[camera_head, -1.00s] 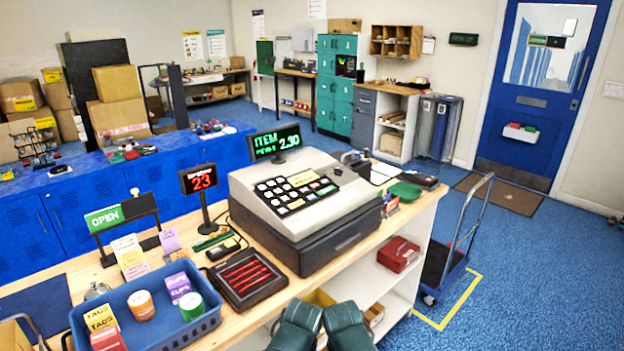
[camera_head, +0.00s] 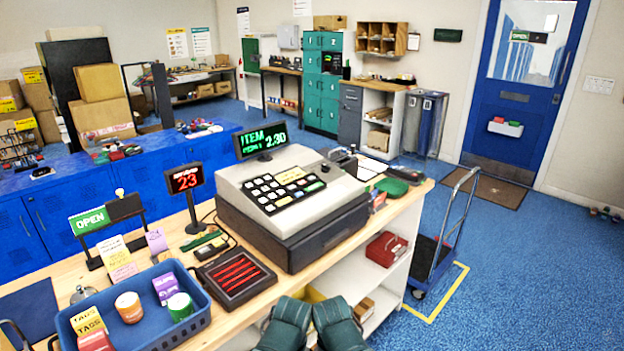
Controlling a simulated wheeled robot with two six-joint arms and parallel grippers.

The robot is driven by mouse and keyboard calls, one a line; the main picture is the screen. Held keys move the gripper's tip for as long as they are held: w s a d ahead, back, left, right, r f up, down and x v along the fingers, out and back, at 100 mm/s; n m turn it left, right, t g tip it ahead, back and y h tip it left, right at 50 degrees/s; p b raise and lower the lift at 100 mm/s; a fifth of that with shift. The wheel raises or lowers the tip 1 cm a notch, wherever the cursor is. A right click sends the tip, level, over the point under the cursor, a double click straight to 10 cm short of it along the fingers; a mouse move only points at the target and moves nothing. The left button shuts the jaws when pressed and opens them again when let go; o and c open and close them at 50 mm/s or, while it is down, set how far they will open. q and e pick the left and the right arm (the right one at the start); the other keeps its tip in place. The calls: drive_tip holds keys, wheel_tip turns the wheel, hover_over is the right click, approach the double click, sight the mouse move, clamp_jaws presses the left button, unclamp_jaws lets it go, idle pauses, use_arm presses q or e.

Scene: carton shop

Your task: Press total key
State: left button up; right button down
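The cash register (camera_head: 330,208) stands on the wooden counter, grey on top over a dark drawer section. Its sloped black keypad (camera_head: 264,205) holds rows of white keys and a few coloured ones at the right and front. The key labels are too small to read, so I cannot tell which is the total key. The green-lit display (camera_head: 262,141) behind the keypad reads ITEM and 2.30. Two dark green parts of my arms show at the bottom edge, in front of the counter. No gripper fingers are in view.
A black tray with red strips (camera_head: 236,290) and a blue basket (camera_head: 196,327) of tags and tubs lie left of the register. A red 23 sign (camera_head: 187,180) stands behind them. A hand truck (camera_head: 430,262) is right of the counter, with open blue floor (camera_head: 530,260) beyond.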

use_arm(q)
clamp_jaws()
idle(1.2)
